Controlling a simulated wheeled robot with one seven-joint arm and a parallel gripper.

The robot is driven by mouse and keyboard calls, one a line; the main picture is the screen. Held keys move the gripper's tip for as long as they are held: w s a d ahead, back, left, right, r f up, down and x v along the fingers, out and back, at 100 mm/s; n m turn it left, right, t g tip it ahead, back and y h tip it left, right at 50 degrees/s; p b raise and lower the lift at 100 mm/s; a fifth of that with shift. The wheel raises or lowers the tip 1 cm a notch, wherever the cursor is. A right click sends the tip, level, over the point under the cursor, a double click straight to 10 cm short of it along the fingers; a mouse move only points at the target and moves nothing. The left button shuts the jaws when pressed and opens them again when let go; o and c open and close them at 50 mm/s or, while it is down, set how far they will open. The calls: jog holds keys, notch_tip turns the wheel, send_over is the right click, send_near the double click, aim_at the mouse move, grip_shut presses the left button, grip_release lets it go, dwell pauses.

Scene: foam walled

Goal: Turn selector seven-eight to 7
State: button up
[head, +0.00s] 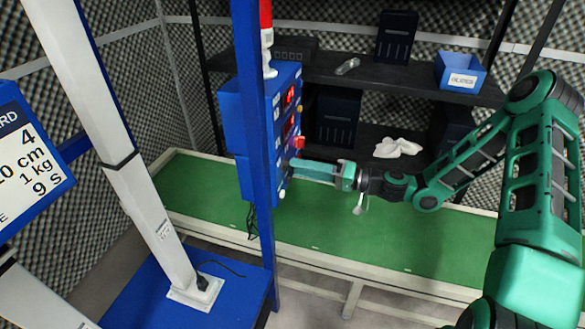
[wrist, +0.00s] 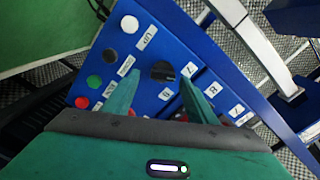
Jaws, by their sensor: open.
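A blue control box (head: 284,90) is mounted on a blue post in the head view. My gripper (head: 294,170) is at the lower part of its front face. In the wrist view the blue panel (wrist: 190,45) fills the middle. A dark round knob (wrist: 163,70) shows on it, just beyond and between the fingertips of my open gripper (wrist: 158,80). I cannot tell whether the fingers touch it. The knob's pointer direction is not readable. The right finger hides part of the panel.
White (wrist: 129,24), grey, green (wrist: 94,81) and red (wrist: 82,102) buttons line the panel left of the fingers. A green-topped table (head: 350,225) runs behind the box. Dark shelves (head: 400,80) with a blue bin (head: 460,72) stand at the back. A blue post (head: 262,220) stands close by.

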jog(key=v, duration=0.9)
